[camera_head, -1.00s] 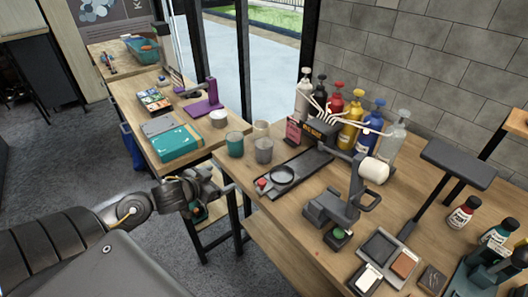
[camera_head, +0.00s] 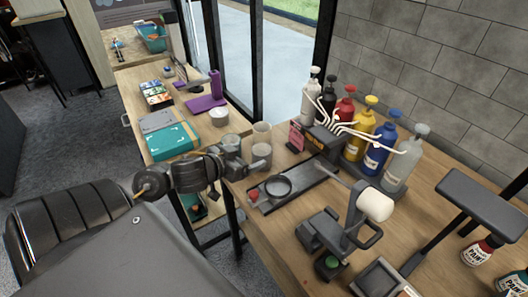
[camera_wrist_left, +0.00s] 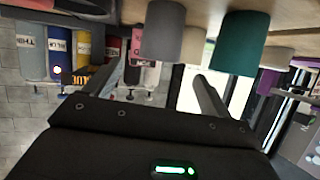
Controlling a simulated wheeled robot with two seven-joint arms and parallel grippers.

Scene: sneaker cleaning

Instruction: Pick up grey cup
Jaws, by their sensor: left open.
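The grey cup (camera_head: 262,151) stands upright near the left edge of the wooden workbench (camera_head: 286,218). In the left wrist view, which is upside down, the grey cup (camera_wrist_left: 162,32) shows ahead, between the directions of the two fingers. My left gripper (camera_head: 248,166) is open and empty, just left of the grey cup in the head view; I cannot tell whether it touches. The gripper (camera_wrist_left: 160,68) also shows in the left wrist view. My right gripper is not in view.
A pale cup (camera_head: 262,129) stands behind the grey one. A dark tray with a black ring (camera_head: 277,186) lies to its right. Several pump bottles (camera_head: 358,135) line the wall. A side table holds a teal box (camera_head: 173,141) and a purple stand (camera_head: 207,101).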

